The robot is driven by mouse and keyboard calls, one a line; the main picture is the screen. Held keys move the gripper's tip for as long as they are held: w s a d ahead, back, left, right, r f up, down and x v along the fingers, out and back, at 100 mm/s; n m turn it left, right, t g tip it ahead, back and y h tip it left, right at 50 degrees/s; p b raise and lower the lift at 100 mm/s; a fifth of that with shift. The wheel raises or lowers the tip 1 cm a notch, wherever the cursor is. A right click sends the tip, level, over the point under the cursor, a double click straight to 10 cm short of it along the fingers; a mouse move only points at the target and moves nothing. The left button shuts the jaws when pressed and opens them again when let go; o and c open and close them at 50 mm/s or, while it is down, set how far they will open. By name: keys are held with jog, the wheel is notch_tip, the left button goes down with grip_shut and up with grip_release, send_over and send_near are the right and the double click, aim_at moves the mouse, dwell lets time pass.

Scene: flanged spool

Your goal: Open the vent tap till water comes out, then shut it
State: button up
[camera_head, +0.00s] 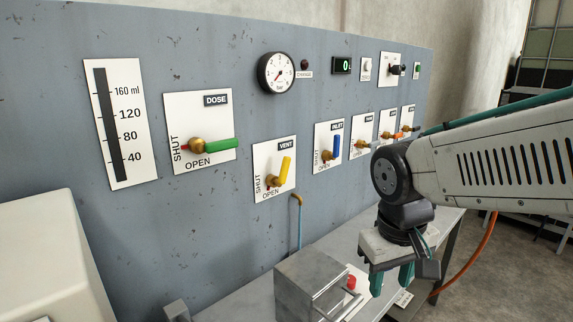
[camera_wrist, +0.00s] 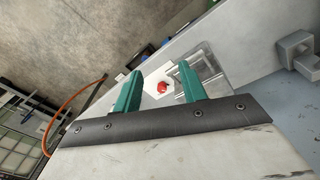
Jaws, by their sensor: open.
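The vent tap (camera_head: 284,172) is on the white VENT plate on the grey panel. Its yellow handle leans up and to the right from a brass hub, tilted between upright and level. The plate reads SHUT on its left side and OPEN along its bottom. Below and right of it, a brass spout (camera_head: 297,198) has a thin light blue line running down from it; I cannot tell if this is water or a tube. My gripper (camera_head: 392,281) is open and empty, right of and below the tap, well apart from it. The wrist view shows its green fingers (camera_wrist: 159,76) spread; the tap is not visible there.
A grey metal box (camera_head: 305,283) and a red button (camera_head: 351,282) are on the bench, left of my gripper; the button also shows in the wrist view (camera_wrist: 161,88). The dose tap (camera_head: 218,145) and inlet tap (camera_head: 336,148) flank the vent. A gauge (camera_head: 277,73) is above.

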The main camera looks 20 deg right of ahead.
aim_at(288, 163)
jog(key=w+d+f+t, duration=0.1)
jog(key=w+d+t, duration=0.3)
jog(key=w, duration=0.8)
jog(key=w+d+t, duration=0.2)
jog(key=w+t, duration=0.3)
jog(key=w, duration=0.6)
jog(key=w+a+r+n+t+y, duration=0.2)
jog(key=w+a+r+t+y, duration=0.3)
jog(key=a+r+t+y, duration=0.45)
jog(key=w+a+g, duration=0.1)
jog(key=w, duration=0.1)
jog(key=w+a+h, duration=0.1)
jog(key=w, duration=0.1)
jog(key=w+r+g, duration=0.1)
jog(key=w, duration=0.2)
jog(key=shift+a+g, duration=0.35)
jog(key=shift+a, duration=0.05)
grip_shut()
